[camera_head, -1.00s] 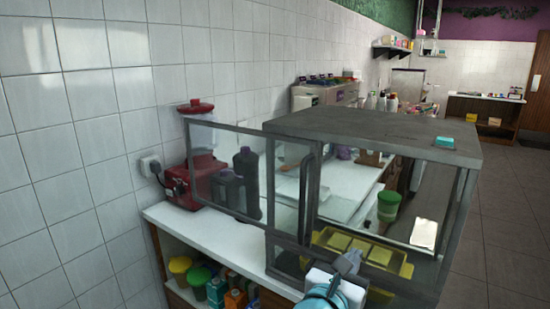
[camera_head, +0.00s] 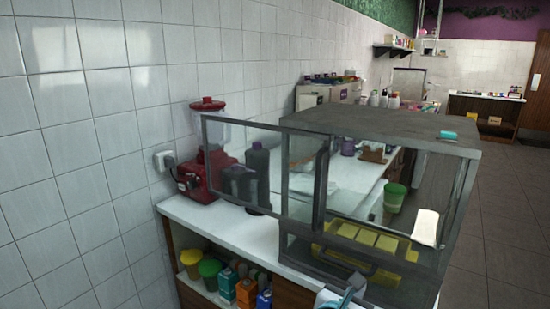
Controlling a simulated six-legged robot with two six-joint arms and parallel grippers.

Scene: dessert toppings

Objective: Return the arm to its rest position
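One of my arms, most likely the right, shows at the bottom edge, right of centre, as a white and teal link. The grey gripper (camera_head: 357,281) at its tip is small and partly cut off, so I cannot tell whether its fingers are open. It is in front of the glass display case (camera_head: 400,145), near its lower front edge. I see nothing clearly held in it. My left gripper is not in view.
A yellow tray (camera_head: 345,252) of yellow blocks is inside the case. A red machine (camera_head: 207,172) stands by the tiled wall. Cartons and tubs fill the shelf below.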

